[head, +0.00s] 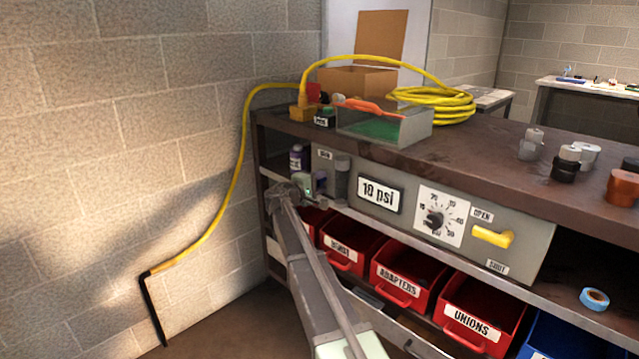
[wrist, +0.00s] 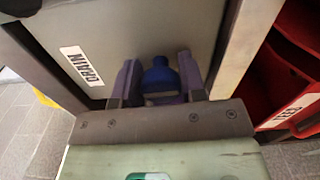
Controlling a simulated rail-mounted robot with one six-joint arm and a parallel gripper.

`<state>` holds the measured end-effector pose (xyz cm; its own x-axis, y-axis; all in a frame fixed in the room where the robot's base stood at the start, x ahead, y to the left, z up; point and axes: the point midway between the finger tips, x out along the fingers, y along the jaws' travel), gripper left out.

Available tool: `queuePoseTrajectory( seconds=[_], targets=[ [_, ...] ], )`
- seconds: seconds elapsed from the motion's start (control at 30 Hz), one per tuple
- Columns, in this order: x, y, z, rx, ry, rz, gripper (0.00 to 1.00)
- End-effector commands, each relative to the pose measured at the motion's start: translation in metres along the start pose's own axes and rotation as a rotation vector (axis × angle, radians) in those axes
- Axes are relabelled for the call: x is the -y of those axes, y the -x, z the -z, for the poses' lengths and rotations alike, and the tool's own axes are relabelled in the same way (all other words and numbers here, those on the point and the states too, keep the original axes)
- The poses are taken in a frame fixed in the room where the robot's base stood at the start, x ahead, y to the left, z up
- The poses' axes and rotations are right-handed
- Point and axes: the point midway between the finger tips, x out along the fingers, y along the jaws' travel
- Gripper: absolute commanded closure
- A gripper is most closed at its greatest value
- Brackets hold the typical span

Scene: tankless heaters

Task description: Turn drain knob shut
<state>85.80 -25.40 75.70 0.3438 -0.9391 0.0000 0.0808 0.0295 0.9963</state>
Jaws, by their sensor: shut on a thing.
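The drain knob (wrist: 160,78) is blue and sits on the grey panel near a white DRAIN label (wrist: 82,66) in the wrist view. My gripper (wrist: 158,88) has one purple-grey finger on each side of the knob and is shut on it. The fingers and palm hide part of the knob, and I cannot tell how far it is turned. In the head view my gripper (head: 312,198) is at the left end of the grey panel box (head: 350,206), where the knob is hard to make out.
Red bins (head: 406,272) stand on the shelf below. A yellow hose (head: 240,165) hangs at the left. The shelf edge is close beside my gripper.

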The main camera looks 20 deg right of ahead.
Motion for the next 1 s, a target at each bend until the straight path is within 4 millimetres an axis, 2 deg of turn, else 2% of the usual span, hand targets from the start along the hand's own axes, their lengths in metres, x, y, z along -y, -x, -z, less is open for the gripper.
queuePoseTrajectory(
  seconds=[0.3,0.73,0.77,0.8,0.9,1.0],
  targets=[
    [0.0007,0.0006,-0.0003,0.0,-0.093,0.001,0.86],
    [0.0007,0.0006,-0.0003,0.0,-0.103,0.001,0.86],
    [0.0007,0.0006,-0.0003,0.0,-0.103,0.001,0.6],
    [0.0007,0.0007,-0.0003,0.0,-0.103,0.001,0.54],
    [0.0006,0.0005,-0.0002,0.0,-0.102,0.001,0.39],
    [0.0006,0.0004,-0.0002,0.0,-0.102,0.001,0.39]
  ],
)
